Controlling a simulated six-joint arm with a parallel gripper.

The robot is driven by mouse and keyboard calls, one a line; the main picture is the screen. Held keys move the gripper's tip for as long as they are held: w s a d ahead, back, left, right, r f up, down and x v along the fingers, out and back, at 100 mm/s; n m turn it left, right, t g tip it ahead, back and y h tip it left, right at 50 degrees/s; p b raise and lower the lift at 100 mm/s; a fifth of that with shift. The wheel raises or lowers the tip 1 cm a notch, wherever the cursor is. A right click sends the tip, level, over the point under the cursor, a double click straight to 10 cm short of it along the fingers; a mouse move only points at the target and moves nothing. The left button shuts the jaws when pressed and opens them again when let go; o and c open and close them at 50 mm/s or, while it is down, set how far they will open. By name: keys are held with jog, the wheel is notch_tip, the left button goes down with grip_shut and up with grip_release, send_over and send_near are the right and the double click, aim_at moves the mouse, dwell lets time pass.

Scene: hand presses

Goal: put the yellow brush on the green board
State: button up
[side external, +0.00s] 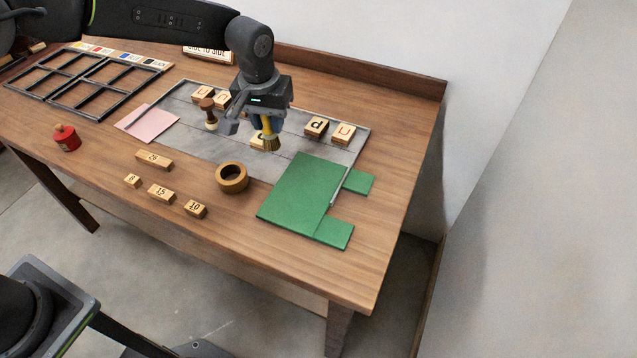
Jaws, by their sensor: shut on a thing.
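The yellow brush (270,135) is in my gripper (262,117), bristles pointing down. My gripper is shut on its yellow handle and holds it over the grey board, in front of a letter block. Whether the bristles touch anything below cannot be told. The green board (300,192) lies flat on the table, to the right and nearer the front than my gripper.
The grey board (180,110) holds several letter blocks (316,127) and a wooden stamp (209,113). Number blocks (161,193), a red bottle (67,138) and pink paper (148,122) lie further left.

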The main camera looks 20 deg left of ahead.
jog(key=shift+w+d+f, duration=0.1)
jog(key=shift+d+f, duration=5.05)
jog(key=shift+d, duration=0.05)
jog(key=shift+f, duration=0.15)
jog(key=o, duration=0.9)
jog(key=shift+o, duration=0.2)
